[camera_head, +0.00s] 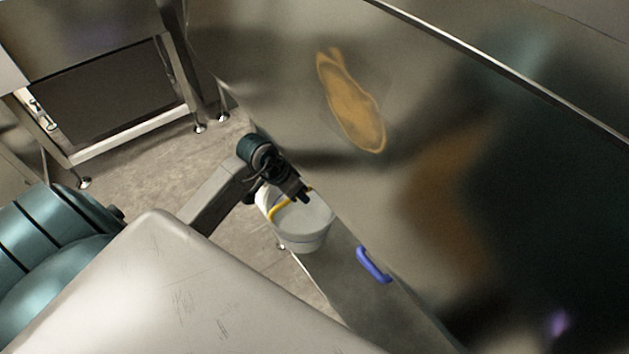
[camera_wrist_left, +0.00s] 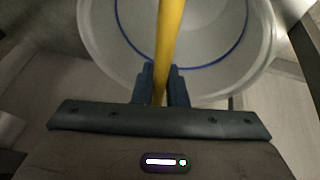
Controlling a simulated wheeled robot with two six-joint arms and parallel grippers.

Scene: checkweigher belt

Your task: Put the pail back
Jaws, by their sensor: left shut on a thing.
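The pail (camera_head: 304,230) is white with a thin blue line and a yellow handle (camera_head: 278,209). My left gripper (camera_head: 305,196) is over the pail's rim, shut on the yellow handle. In the left wrist view the handle (camera_wrist_left: 169,40) runs between the fingers (camera_wrist_left: 160,80), with the empty-looking pail (camera_wrist_left: 205,20) beyond them. My right gripper is not in view.
A blue grip (camera_head: 373,265) sits on the steel ledge (camera_head: 345,290) right of the pail. A large shiny steel panel (camera_head: 300,90) rises behind it. A steel frame with a dark belt (camera_head: 110,90) stands at the far left. Bare floor (camera_head: 150,170) lies between.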

